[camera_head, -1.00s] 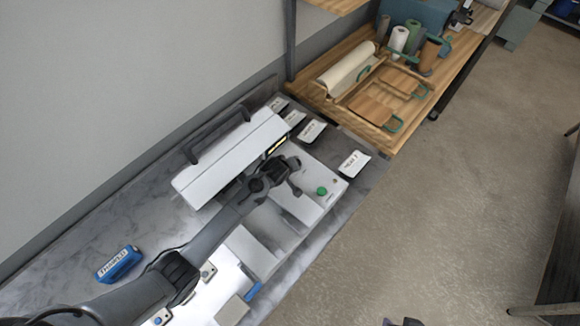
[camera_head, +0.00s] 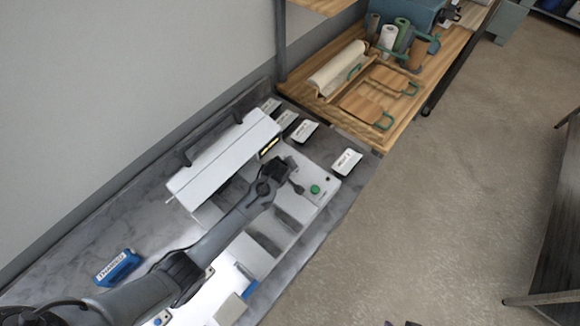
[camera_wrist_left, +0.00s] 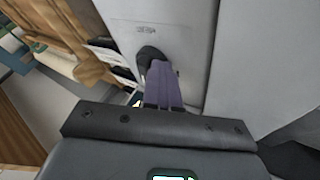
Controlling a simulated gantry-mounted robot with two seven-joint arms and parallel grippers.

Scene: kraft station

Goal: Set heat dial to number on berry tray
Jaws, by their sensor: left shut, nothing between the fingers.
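A white sealing machine (camera_head: 305,215) with a raised lid (camera_head: 225,160) stands on the counter in the head view. In the left wrist view a dark round dial (camera_wrist_left: 147,55) sits on the machine's pale panel, below small unreadable print. My left gripper reaches over the machine in the head view; its shut, empty fingers (camera_wrist_left: 160,72) are at the dial and cover part of it. I cannot tell if they touch. The dial's setting is hidden. Several black trays with white labels, such as the nearest one (camera_head: 346,162), lie past the machine. I cannot tell which holds berries. My right gripper is not in view.
A green button (camera_head: 315,189) is on the machine's front right. A blue labelled block (camera_head: 118,267) lies on the counter at left. A wooden bench (camera_head: 345,105) with boards and rolls stands beyond the trays. Open floor lies to the right.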

